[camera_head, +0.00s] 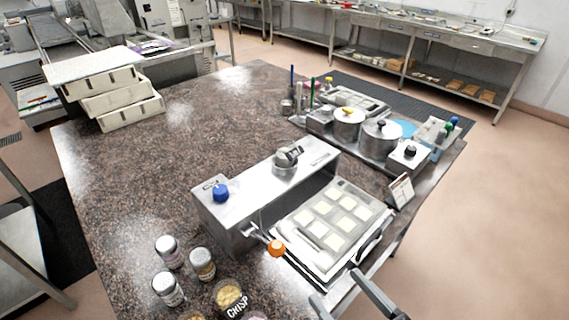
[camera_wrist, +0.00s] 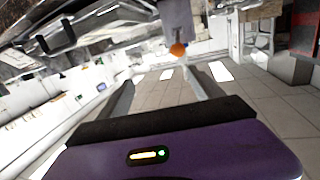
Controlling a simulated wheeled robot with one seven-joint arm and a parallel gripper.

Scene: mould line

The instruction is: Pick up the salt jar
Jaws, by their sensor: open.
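Three small lidded jars stand upright at the near left of the dark stone counter: a back jar (camera_head: 168,252), a brown-toned jar (camera_head: 202,264) and a front jar (camera_head: 168,289). Their labels are too small to read, so I cannot tell which is the salt jar. My gripper (camera_head: 338,288) is at the bottom right, beyond the counter's near right edge, well apart from the jars. Its fingers are spread and empty; they also show in the wrist view (camera_wrist: 160,80), with floor between them. No jar is clear in the wrist view.
A tub marked CRISP (camera_head: 229,295) and other tubs, cut off by the frame, sit beside the jars. A steel machine (camera_head: 240,208) with an orange knob (camera_head: 277,248) and a mould tray (camera_head: 285,240) stands between the jars and my gripper. The counter's left middle is clear.

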